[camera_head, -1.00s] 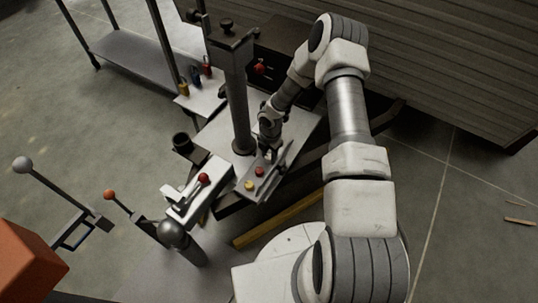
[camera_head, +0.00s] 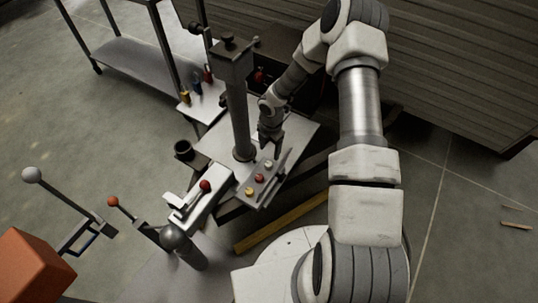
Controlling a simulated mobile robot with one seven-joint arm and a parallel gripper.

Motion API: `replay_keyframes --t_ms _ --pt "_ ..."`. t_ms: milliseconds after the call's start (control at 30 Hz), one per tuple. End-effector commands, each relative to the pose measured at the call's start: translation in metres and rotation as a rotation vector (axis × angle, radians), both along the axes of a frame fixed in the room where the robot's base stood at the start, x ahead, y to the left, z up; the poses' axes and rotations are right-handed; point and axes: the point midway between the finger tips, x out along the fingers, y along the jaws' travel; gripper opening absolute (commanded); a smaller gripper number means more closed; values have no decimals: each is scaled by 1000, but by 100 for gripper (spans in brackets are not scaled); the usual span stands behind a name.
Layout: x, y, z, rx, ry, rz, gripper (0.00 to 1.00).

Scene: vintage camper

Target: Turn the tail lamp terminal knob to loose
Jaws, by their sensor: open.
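A small grey terminal panel (camera_head: 275,186) sits on the pale work plate and carries three knobs in a row. They are a yellow knob (camera_head: 249,191) at the near end, a red knob (camera_head: 259,178) in the middle and a white knob (camera_head: 268,164) at the far end. I cannot read any label that tells which one is the tail lamp knob. My gripper (camera_head: 271,152) points down just behind the white knob, with its jaws open. It looks empty, and I cannot tell whether it touches the knob.
A dark post (camera_head: 236,105) stands close left of my gripper. Small coloured padlocks (camera_head: 185,97) are on a shelf behind.

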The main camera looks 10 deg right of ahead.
Motion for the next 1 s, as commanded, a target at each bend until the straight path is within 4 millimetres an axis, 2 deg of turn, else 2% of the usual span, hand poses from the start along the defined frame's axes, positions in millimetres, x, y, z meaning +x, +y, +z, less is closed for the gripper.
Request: replay_keyframes --t_ms 33,200,400,1000 --pt "0 -1 18 0 -2 -2 68" --pt "-1 -2 53 0 -1 -2 68" --pt "-3 -2 78 0 0 -1 68" --pt "-3 -2 83 0 0 0 68"
